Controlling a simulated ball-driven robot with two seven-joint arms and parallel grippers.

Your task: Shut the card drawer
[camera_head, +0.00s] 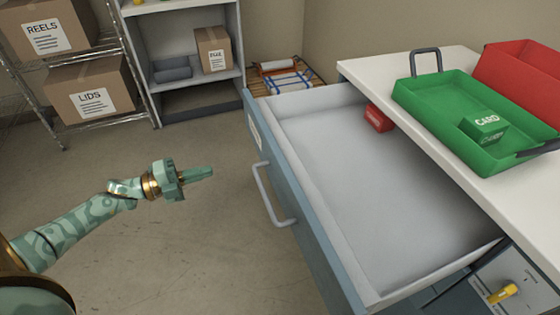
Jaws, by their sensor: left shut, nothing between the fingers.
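The card drawer (325,176) is pulled well out from under the white counter (420,140), its grey inside showing. Its blue-grey front faces left and carries a grey bar handle (267,197). A small red block (378,118) lies inside, at the far side near the counter edge. My left gripper (208,172) is shut and empty, in the air to the left of the handle and apart from it, pointing right towards the drawer front. My right gripper is out of view.
A green tray (433,98) with a green CARD box (483,127) stands on the counter, beside a red tray (522,70). A shelf unit (190,90) and a wire rack with boxes stand at the back. A yellow switch (503,293) shows at lower right. The floor left of the drawer is clear.

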